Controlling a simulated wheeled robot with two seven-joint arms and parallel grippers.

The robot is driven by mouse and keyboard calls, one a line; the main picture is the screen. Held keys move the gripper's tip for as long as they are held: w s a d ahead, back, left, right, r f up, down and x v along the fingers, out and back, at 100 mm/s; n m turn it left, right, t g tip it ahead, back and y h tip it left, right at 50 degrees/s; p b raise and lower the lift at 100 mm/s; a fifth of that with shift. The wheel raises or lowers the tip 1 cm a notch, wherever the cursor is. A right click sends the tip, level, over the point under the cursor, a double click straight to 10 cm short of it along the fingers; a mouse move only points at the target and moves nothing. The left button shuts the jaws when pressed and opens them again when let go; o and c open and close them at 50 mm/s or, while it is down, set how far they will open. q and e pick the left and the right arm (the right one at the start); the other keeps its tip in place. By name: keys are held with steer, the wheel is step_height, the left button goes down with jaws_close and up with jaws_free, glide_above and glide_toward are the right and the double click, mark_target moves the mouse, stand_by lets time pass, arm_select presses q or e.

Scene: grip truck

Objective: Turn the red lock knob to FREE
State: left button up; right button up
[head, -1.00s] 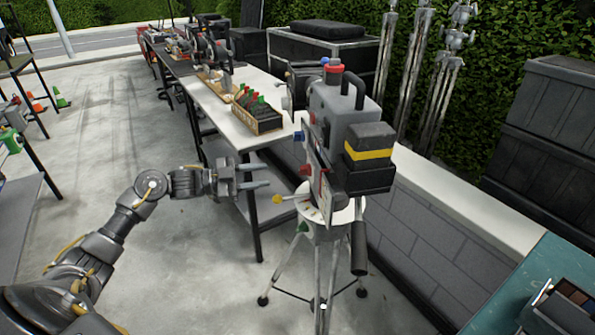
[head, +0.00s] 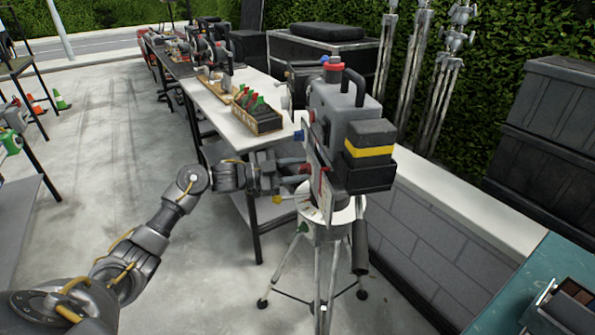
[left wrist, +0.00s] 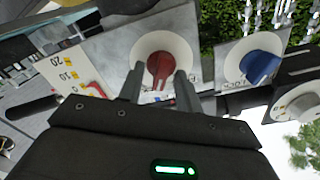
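The red lock knob (left wrist: 163,72) sits on a white round dial on a grey panel in the left wrist view. It also shows in the head view (head: 304,169), on the side of the camera unit on the tripod. My left gripper (left wrist: 158,88) is open, with one finger on each side of the red knob. In the head view the left gripper (head: 293,182) reaches the camera unit's side. I cannot tell whether the fingers touch the knob. The lettering around the red knob is partly hidden by the fingers. My right gripper is not in view.
A blue knob (left wrist: 262,67) with a LOCK label is beside the red one. A white table (head: 215,112) with a bottle crate (head: 258,122) stands behind. Tripod legs (head: 323,277) stand below.

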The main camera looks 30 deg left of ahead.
arm_select(q)
steer(key=c, duration=0.6)
steer(key=shift+r+n+p, duration=0.15)
steer(key=shift+n+p, duration=0.25)
steer(key=shift+p, duration=0.25)
steer(key=n+p, duration=0.2)
steer(key=p, duration=0.2)
steer(key=shift+r+n, duration=0.2)
steer(key=shift+n, duration=0.2)
steer(key=n+p, duration=0.4)
steer(key=shift+w+a+f+p, duration=0.1)
steer(key=shift+p, duration=0.25)
steer(key=shift+f+n+p, duration=0.15)
steer(key=shift+n+p, duration=0.6)
steer(key=shift+n, duration=0.3)
steer(key=shift+f+n+p, duration=0.1)
steer(key=shift+n+p, duration=0.65)
steer(key=shift+n, duration=0.3)
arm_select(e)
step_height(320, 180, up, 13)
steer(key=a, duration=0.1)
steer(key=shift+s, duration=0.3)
arm_select(q)
steer(key=shift+f, duration=0.1)
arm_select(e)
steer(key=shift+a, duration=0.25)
